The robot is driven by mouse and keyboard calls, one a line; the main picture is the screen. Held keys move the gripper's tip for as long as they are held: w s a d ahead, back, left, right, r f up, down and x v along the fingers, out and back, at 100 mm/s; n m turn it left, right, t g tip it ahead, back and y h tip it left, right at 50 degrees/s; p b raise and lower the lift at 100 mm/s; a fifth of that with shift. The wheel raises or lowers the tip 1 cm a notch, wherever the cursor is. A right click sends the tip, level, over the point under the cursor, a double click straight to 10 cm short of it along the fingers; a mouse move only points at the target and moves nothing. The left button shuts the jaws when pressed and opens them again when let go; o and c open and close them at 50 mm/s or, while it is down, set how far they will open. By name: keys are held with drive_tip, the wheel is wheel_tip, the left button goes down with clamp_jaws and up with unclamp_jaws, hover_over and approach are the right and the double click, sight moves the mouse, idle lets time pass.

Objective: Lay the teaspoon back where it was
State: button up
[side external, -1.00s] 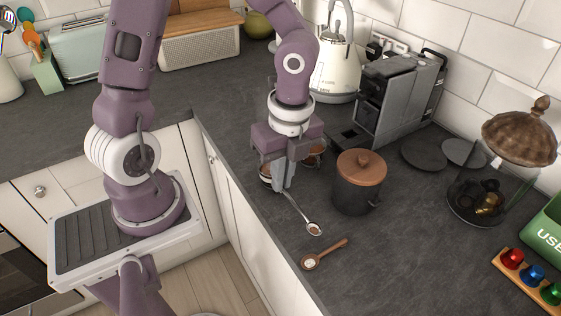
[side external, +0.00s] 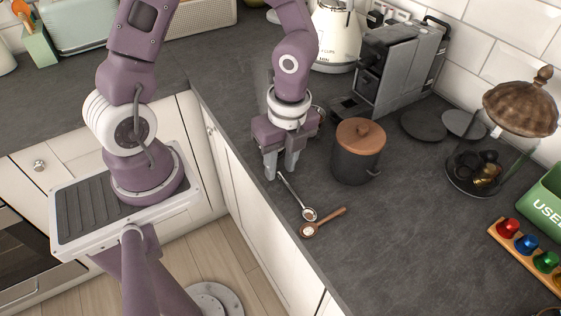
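The metal teaspoon (side external: 293,195) lies on the dark worktop near its front edge. Its bowl (side external: 309,214) points toward the lower right, close beside a wooden spoon (side external: 324,223), and its handle end is at my fingertips. My gripper (side external: 280,174) points down over that handle end. Its two fingers are spread with a visible gap, and they do not appear to clamp the handle. Whether a finger touches the handle is too small to tell.
A dark pot with a copper-coloured lid (side external: 360,134) stands right of my gripper. A coffee machine (side external: 398,65) and kettle (side external: 336,35) stand behind. The worktop's front middle is clear.

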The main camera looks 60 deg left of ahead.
drive_tip(key=s+a+r+n+t, duration=0.1)
drive_tip(key=s+r+n+t, duration=0.2)
drive_tip(key=r+n, duration=0.6)
drive_tip(key=s+a+r+n+t, duration=0.1)
drive_tip(key=s+r+n+t, duration=0.2)
drive_tip(key=s+r+n, duration=0.3)
wheel_tip(320, 180, up, 6)
drive_tip(key=n, duration=0.3)
drive_tip(key=shift+a+h, duration=0.2)
drive_tip(key=shift+h, duration=0.2)
